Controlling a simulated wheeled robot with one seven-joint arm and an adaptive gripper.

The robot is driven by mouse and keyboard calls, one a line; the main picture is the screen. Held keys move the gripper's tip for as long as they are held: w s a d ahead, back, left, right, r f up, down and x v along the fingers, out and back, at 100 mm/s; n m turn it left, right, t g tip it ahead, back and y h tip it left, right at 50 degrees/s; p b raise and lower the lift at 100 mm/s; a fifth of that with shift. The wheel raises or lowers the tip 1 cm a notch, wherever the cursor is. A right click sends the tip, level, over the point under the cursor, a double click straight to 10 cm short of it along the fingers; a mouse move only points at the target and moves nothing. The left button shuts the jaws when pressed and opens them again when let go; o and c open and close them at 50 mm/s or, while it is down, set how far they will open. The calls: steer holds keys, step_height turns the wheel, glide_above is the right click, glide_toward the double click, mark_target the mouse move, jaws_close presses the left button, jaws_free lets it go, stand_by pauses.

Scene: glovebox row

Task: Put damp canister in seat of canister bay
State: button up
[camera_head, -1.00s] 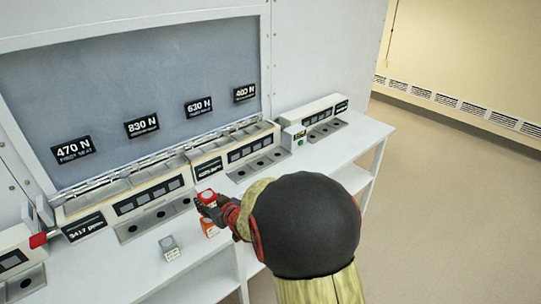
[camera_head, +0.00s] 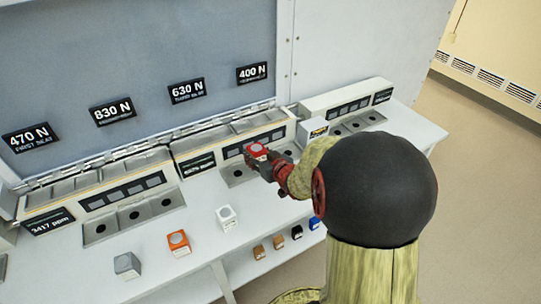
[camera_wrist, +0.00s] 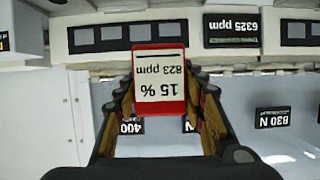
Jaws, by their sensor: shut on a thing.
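My gripper and arm hide part of that strip. A dark round seat shows left of the gripper. I cannot tell the canister's height above the strip.
The left bay (camera_head: 135,215) has a 3417 ppm plate; another bay (camera_head: 350,123) stands right beyond a small white box (camera_head: 312,130).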

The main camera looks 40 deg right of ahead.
steer(key=w+d+f+b, duration=0.1)
steer(key=w+d+f, duration=0.1)
steer(key=d+f, duration=0.1)
steer(key=w+d+f+b, duration=0.2)
steer(key=w+d+f, duration=0.1)
steer(key=w+d+f+b, duration=0.1)
steer(key=w+d+f, duration=0.1)
steer(key=d+f, duration=0.1)
steer(key=shift+w+d, duration=0.3)
steer(key=shift+w, duration=0.05)
steer(key=shift+w+d+f+b, duration=0.1)
steer(key=shift+d+f+b, duration=0.1)
steer(key=shift+b, duration=0.15)
steer(key=shift+w+d+f+b, duration=0.1)
steer(key=shift+f+b, duration=0.85)
steer(key=shift+f, duration=0.7)
steer(key=shift+f, duration=0.1)
steer(key=o, duration=1.2)
steer(key=shift+f, duration=0.1)
